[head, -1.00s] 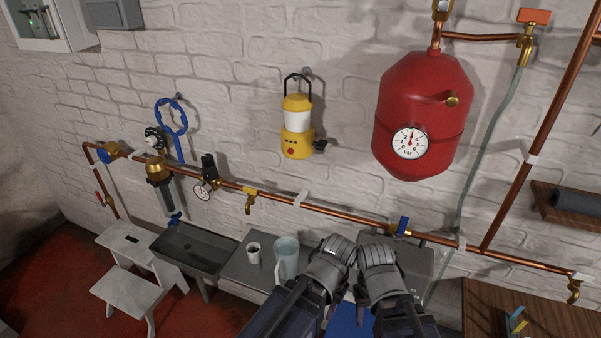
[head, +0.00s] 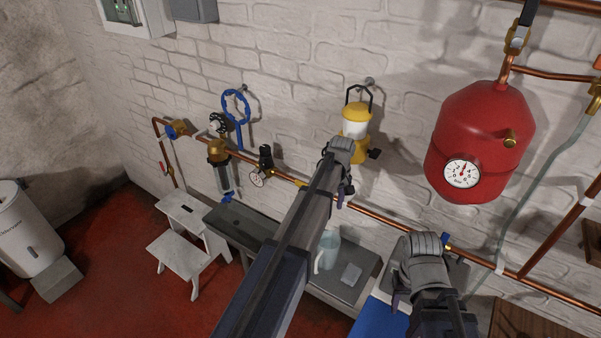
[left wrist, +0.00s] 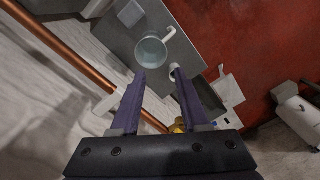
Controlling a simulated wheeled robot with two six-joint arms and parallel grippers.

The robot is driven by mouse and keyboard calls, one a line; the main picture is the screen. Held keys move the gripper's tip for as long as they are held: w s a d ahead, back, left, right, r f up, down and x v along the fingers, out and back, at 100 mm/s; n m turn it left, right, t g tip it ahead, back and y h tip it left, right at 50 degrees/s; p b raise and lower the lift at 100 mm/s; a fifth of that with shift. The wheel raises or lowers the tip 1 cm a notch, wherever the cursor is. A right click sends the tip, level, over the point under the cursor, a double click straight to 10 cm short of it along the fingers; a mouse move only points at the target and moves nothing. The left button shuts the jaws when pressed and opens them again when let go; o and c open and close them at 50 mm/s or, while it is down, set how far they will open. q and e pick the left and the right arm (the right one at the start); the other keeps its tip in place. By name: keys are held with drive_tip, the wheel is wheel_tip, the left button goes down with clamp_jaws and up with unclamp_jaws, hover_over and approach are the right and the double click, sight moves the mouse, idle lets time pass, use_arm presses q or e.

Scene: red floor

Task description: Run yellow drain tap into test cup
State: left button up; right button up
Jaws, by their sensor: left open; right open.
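The yellow drain tap (head: 300,183) hangs on the copper pipe, mostly hidden behind my left arm in the head view. It also shows low in the left wrist view (left wrist: 180,126), partly covered by a finger. A small white cup (left wrist: 174,70) stands on the grey counter beside the sink, near a left fingertip in that picture; my left arm hides it from the head. My left gripper (head: 343,192) is open and empty, in front of the wall to the right of the tap; its fingers show in the left wrist view (left wrist: 159,73). My right gripper (head: 399,293) is open at lower right.
A clear jug (head: 326,250) and a flat grey square (head: 350,274) are on the counter (head: 362,294). A sink (head: 238,226) and white step stool (head: 186,240) stand left. A lantern (head: 356,128), red vessel (head: 478,145) and copper pipe (head: 385,222) are on the wall.

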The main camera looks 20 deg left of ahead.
sight(301, 182)
use_arm(q)
drive_tip(key=w+a+r+n+p, duration=0.1)
drive_tip(key=w+a+n, duration=0.1)
drive_tip(key=a, duration=0.3)
drive_tip(key=w+a+r+n+p, duration=0.1)
drive_tip(key=w+a+r+n, duration=0.1)
drive_tip(key=w+a, duration=0.2)
drive_tip(key=w+a+r+n+p, duration=0.1)
drive_tip(key=w+a+r+n, duration=0.1)
drive_tip(key=a, duration=0.4)
drive_tip(key=shift+w+a+n, duration=0.2)
drive_tip(key=shift+w+n, duration=0.3)
drive_tip(key=shift+w, duration=0.1)
drive_tip(key=shift+a+f, duration=0.1)
drive_tip(key=shift+a, duration=0.05)
use_arm(e)
wheel_tip(301, 182, up, 5)
drive_tip(key=shift+s+a+f, duration=0.1)
drive_tip(key=shift+a, duration=0.05)
use_arm(q)
drive_tip(key=shift+s+f, duration=0.1)
drive_tip(key=shift+f, duration=0.05)
use_arm(e)
drive_tip(key=shift+f, duration=0.15)
